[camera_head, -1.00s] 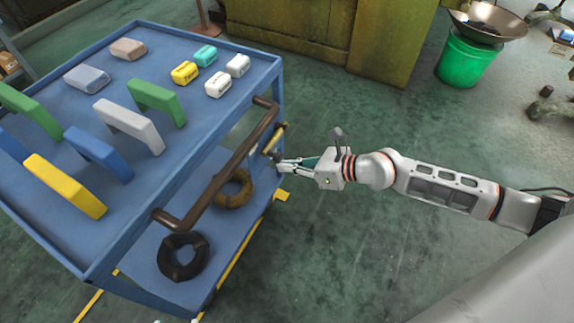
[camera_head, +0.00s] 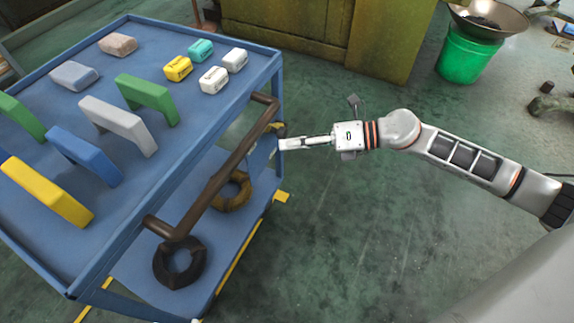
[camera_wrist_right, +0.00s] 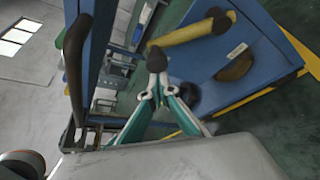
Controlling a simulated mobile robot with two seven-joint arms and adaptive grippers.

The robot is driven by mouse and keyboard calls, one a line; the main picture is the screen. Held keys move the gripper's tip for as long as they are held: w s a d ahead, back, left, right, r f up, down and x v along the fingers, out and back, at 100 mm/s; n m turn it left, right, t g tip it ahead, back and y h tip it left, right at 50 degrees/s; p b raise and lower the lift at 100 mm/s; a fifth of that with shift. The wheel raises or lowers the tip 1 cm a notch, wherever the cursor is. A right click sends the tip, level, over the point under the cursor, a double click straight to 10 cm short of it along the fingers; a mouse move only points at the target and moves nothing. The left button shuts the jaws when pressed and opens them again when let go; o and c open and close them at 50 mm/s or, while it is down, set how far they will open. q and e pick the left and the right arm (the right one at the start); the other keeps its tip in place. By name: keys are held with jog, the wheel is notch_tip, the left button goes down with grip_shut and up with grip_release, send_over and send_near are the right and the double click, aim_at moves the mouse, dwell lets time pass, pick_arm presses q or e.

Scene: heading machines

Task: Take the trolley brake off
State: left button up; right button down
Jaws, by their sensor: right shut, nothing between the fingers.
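The blue trolley (camera_head: 268,75) stands at left with a brown push bar (camera_head: 228,172) along its near side. A yellow brake lever (camera_head: 271,128) with a dark knob (camera_head: 281,131) is on its right end, small and partly hidden in the head view. In the right wrist view the yellow lever (camera_wrist_right: 195,29) lies at a slant, its dark knob (camera_wrist_right: 156,59) just beyond my fingertips. My right gripper (camera_head: 284,144) is shut and empty, close to the knob; its teal fingers (camera_wrist_right: 157,79) meet there. I cannot tell whether they touch it. My left gripper is out of view.
Blocks and coloured brackets sit on the trolley top. A green bucket (camera_head: 468,60) and an olive cabinet (camera_head: 375,40) stand behind.

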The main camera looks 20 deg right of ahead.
aim_at(284, 129)
jog(key=shift+w+d+r+m+y, duration=0.25)
jog(key=shift+d+r+m, duration=0.05)
jog(key=shift+r+m, duration=0.1)
jog(key=shift+w+d+r+m+y, duration=0.2)
jog(key=shift+d+r+m+y, duration=0.1)
jog(key=shift+r+m, duration=0.1)
jog(key=shift+w+d+r+m+y, duration=0.35)
jog(key=shift+r+m, duration=0.15)
jog(key=shift+m, duration=0.1)
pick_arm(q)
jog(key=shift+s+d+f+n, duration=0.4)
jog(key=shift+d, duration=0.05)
pick_arm(e)
jog(key=shift+d+r, duration=0.1)
jog(key=shift+w+d+r, duration=0.1)
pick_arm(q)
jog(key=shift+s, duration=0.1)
